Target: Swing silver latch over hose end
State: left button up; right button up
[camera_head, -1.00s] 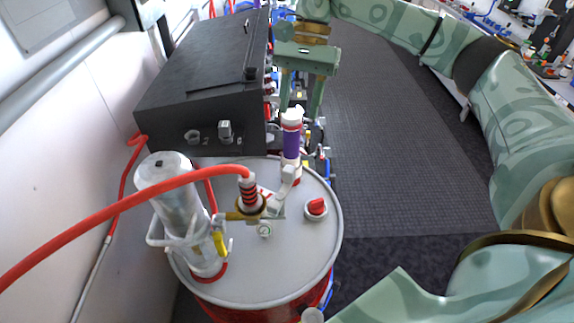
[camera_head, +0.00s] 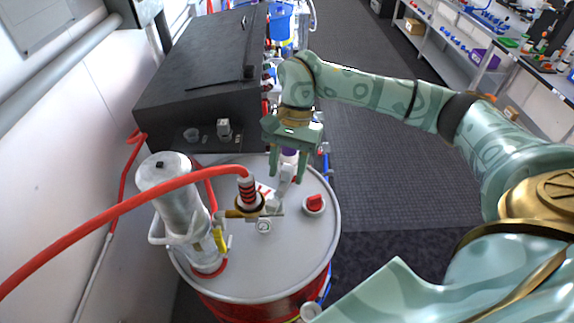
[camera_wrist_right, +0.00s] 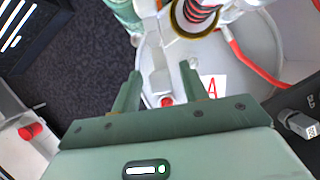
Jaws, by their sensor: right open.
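The silver latch (camera_head: 284,187) stands up at a tilt on the grey drum lid, beside the hose end. The hose end (camera_head: 247,191) is red and black ribbed, in a brass collar, with the red hose running off left. My right gripper (camera_head: 287,176) is open, pointing down, with its fingers on either side of the latch's upper part. In the right wrist view the pale latch (camera_wrist_right: 157,55) lies between the open fingers (camera_wrist_right: 160,72), with the hose end (camera_wrist_right: 203,14) beyond; contact cannot be told. My left gripper is not in view.
A red knob (camera_head: 314,203) sits on the lid (camera_head: 300,240) to the right. A silver cylinder (camera_head: 178,205) with a yellow-handled valve (camera_head: 219,240) is at the left. A black box (camera_head: 205,85) stands behind. A purple and white cylinder (camera_head: 289,154) is mostly hidden by the gripper.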

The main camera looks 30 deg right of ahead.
grip_shut()
jog(key=shift+s+d+f+m+t+b, duration=0.1)
jog(key=shift+s+d+m+t+b, duration=0.15)
jog(key=shift+m+b, duration=0.3)
jog(key=shift+s+d+m+t+b, duration=0.15)
jog(key=shift+s+m+b, duration=0.15)
jog(key=shift+m, duration=0.35)
jog(key=shift+s+a+m+t+b, duration=0.1)
jog(key=shift+s+m+t+b, duration=0.65)
jog(key=shift+m+b, duration=1)
jog(key=shift+s+a+m+t+b, duration=0.1)
jog(key=shift+s+m+t+b, duration=0.6)
jog(key=shift+m+b, duration=1.05)
jog(key=shift+s+a+m+t+b, duration=0.1)
jog(key=shift+s+m+t+b, duration=0.6)
jog(key=shift+m+b, duration=1.05)
jog(key=shift+s+m+p, duration=0.1)
jog(key=shift+m+p, duration=0.3)
jog(key=shift+m, duration=0.05)
